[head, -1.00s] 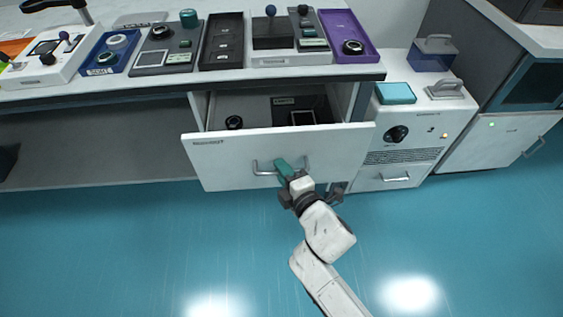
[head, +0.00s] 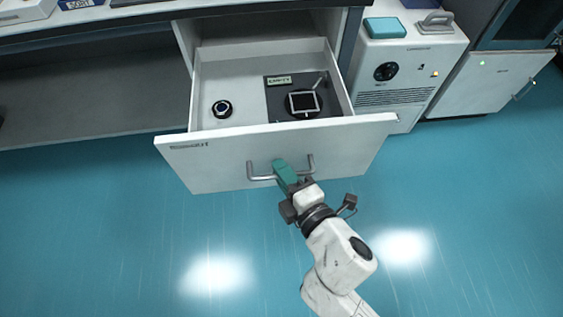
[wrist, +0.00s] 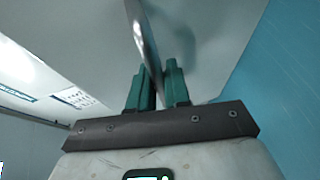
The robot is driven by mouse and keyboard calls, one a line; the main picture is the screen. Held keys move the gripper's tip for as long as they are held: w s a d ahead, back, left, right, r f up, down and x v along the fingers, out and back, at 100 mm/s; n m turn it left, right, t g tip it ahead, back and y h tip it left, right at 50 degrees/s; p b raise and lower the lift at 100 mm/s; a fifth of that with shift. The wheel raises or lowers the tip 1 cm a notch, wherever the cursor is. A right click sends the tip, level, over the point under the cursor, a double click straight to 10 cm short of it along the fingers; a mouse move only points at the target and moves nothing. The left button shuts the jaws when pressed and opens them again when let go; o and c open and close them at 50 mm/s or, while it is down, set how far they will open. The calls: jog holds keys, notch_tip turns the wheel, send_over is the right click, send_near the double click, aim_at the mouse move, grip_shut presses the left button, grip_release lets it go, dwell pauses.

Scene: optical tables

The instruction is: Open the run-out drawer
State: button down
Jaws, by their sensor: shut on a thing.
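The white run-out drawer (head: 220,168) stands well out from under the bench in the head view, with its inside visible. Its grey bar handle (head: 262,178) is on the front panel; the handle also shows in the wrist view (wrist: 143,40), running up from between the fingers. My gripper (head: 283,170), with green fingers, is shut on the handle near its middle. In the wrist view the gripper (wrist: 158,85) has one finger on each side of the bar. The drawer holds a small black round part (head: 222,109) and a dark panel (head: 283,92) bearing a framed square piece (head: 303,102).
A white cabinet (head: 425,55) with a dark knob stands right of the drawer, with a teal box (head: 385,28) on top. A lower white unit (head: 485,85) stands farther right. The blue floor (head: 100,220) in front is clear.

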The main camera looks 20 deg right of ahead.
jog(key=shift+s+a, duration=0.15)
jog(key=shift+s, duration=0.15)
jog(key=c, duration=1.4)
grip_release()
jog(key=shift+c, duration=0.2)
jog(key=v, duration=1)
jog(key=shift+s+b, duration=0.4)
jog(key=shift+b, duration=0.05)
